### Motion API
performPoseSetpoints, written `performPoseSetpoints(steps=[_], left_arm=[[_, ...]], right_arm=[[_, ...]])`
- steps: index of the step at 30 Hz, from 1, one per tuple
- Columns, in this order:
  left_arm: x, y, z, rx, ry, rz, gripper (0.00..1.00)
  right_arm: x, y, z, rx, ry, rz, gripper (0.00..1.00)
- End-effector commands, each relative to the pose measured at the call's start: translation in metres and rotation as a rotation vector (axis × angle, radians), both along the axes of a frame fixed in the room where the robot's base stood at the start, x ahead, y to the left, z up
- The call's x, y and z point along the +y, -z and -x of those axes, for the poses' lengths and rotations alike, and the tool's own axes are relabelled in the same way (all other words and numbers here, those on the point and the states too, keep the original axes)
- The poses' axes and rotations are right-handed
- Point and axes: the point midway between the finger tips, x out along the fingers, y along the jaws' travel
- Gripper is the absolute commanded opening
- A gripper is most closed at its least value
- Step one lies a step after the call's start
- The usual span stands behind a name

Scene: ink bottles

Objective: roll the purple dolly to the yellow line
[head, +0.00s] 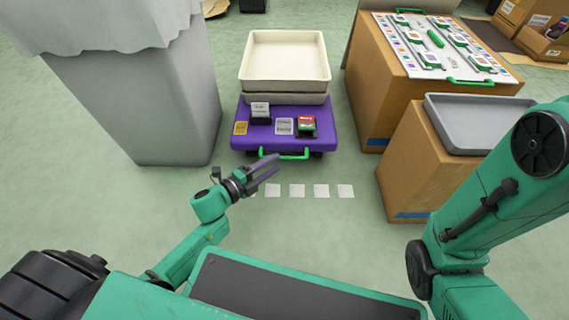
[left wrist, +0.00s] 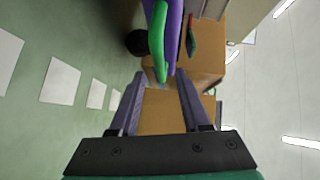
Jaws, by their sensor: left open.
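The purple dolly (head: 262,132) stands on the floor at the centre of the head view, with a green handle (head: 284,155) along its near edge. In the left wrist view the handle (left wrist: 157,45) and the purple edge (left wrist: 176,32) show at the top, beyond the fingertips. My left gripper (head: 277,164) is open, its fingers by the left part of the handle; nothing is clearly between them. The left wrist view shows the spread fingers (left wrist: 160,76). My right arm is at the right, its gripper out of view. No yellow line shows.
The dolly carries a cream tray (head: 285,84) and small boxes and cards. White squares (head: 297,191) lie in a row before it. A grey bin (head: 150,105) stands left; cardboard boxes with a grey tray (head: 480,138) and a white board (head: 409,62) stand right.

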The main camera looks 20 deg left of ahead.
Motion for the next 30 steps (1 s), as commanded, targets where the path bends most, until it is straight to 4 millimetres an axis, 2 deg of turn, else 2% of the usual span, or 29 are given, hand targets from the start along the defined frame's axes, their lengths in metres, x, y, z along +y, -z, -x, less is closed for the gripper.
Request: performPoseSetpoints(steps=[1,6,16,18,20,30], left_arm=[[-0.006,0.008,-0.012,-0.004,0.001,-0.001,0.47],[-0.022,0.01,-0.037,0.001,-0.001,0.001,0.47],[-0.026,0.007,-0.043,0.002,-0.001,0.002,0.47],[-0.026,0.007,-0.043,0.002,-0.001,0.002,0.2],[-0.026,0.007,-0.043,0.002,-0.001,0.002,0.0],[-0.026,0.007,-0.042,0.002,-0.001,0.002,0.0]], right_arm=[[0.0,0.013,0.004,-0.012,0.003,0.0,0.95],[0.0,0.023,0.012,-0.039,0.01,-0.002,0.95],[-0.001,0.022,0.015,-0.048,0.012,-0.003,0.95],[-0.001,0.022,0.015,-0.048,0.012,-0.003,0.95],[-0.001,0.022,0.015,-0.048,0.012,-0.003,0.95],[-0.001,0.022,0.014,-0.047,0.012,-0.001,0.95]])
